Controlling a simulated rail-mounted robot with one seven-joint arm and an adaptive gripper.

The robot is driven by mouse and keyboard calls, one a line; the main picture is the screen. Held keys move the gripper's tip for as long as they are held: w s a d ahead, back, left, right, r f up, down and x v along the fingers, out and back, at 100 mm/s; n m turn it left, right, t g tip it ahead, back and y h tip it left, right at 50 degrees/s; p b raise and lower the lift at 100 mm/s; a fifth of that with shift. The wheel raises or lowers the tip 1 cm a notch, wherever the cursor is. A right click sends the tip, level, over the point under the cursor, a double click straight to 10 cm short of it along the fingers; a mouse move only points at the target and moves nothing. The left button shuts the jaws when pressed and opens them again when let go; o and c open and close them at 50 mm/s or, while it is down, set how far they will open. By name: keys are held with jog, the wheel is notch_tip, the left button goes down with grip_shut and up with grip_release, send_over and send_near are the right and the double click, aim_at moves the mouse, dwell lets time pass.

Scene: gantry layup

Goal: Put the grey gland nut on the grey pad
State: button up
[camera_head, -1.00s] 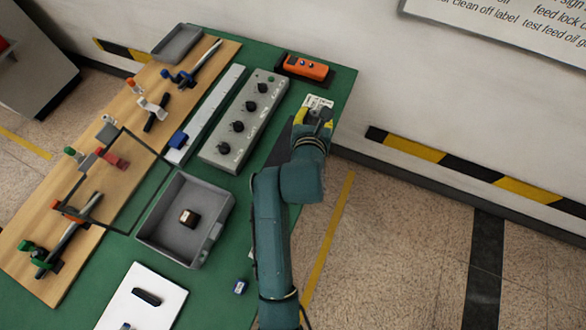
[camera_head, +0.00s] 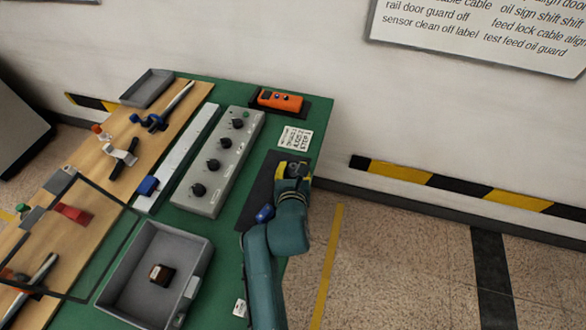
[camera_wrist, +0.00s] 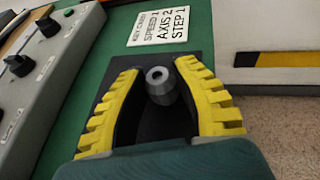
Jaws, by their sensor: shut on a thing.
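My gripper (camera_head: 294,172) is over the far right part of the dark grey pad (camera_head: 257,193) on the green bench. In the wrist view, its yellow ribbed fingers (camera_wrist: 160,82) are shut on the grey gland nut (camera_wrist: 161,88), a small rounded piece with a hole in its top. The pad also shows beneath the nut in the wrist view (camera_wrist: 122,105). I cannot tell whether the nut touches the pad. In the head view the nut is too small and too covered by the gripper to make out.
A grey control box (camera_head: 222,163) with black knobs stands left of the pad. A printed label (camera_head: 295,138) and an orange device (camera_head: 280,101) lie beyond it. A grey bin (camera_head: 190,265) holding a dark block (camera_head: 161,275) is at front left. The bench's right edge is close.

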jog(key=shift+f, duration=0.2)
jog(key=o, duration=0.9)
